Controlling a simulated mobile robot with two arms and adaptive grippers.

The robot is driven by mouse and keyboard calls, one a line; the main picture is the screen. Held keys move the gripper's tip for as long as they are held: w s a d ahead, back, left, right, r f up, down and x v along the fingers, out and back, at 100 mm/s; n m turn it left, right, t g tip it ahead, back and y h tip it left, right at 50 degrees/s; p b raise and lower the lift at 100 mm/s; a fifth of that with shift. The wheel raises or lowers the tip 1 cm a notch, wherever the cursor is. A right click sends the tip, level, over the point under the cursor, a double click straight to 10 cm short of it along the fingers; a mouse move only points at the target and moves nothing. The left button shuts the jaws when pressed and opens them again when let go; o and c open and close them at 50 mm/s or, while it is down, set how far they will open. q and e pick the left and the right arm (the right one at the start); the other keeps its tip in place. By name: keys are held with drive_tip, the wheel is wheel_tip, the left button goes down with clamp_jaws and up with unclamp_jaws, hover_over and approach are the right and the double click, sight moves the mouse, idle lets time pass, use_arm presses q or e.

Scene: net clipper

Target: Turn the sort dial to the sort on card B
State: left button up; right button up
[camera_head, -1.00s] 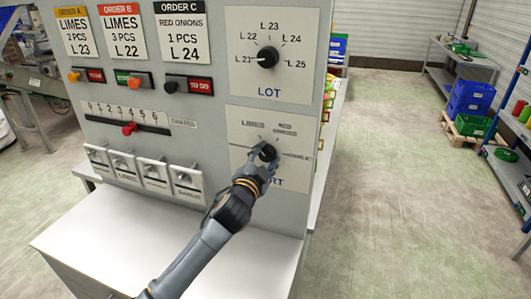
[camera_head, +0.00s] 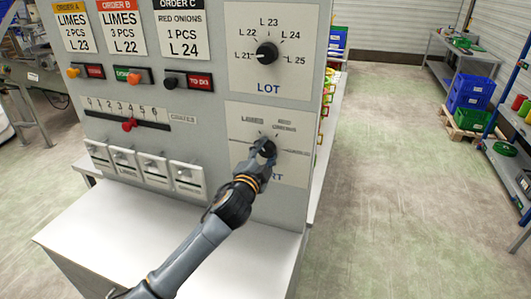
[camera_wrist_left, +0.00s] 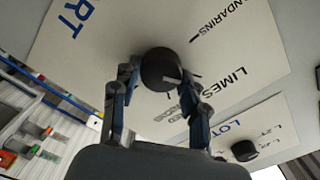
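The card for order B (camera_head: 122,27) reads limes, 3 pcs, L 22. The sort dial (camera_wrist_left: 158,70) is a round black knob with a light pointer mark on the lower pale plate. In the left wrist view, the limes label (camera_wrist_left: 228,88) lies right of the knob and the mandarins label (camera_wrist_left: 225,18) lies above right; the mark slants right and down. My left gripper (camera_head: 264,151) is at the knob. Its fingers (camera_wrist_left: 160,82) sit on both sides of the knob, seemingly closed against it. Fingers partly hide the plate's lettering. My right gripper is not in view.
The lot dial (camera_head: 266,53) is above the sort plate. Cards A (camera_head: 74,27) and C (camera_head: 181,29), buttons, a red slider (camera_head: 129,125) and several white flaps (camera_head: 125,161) fill the panel's left. A white ledge (camera_head: 170,240) lies below.

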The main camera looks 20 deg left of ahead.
use_arm(q)
drive_tip(key=o, duration=0.4)
drive_tip(key=s, duration=1.2)
drive_tip(key=shift+a, duration=0.2)
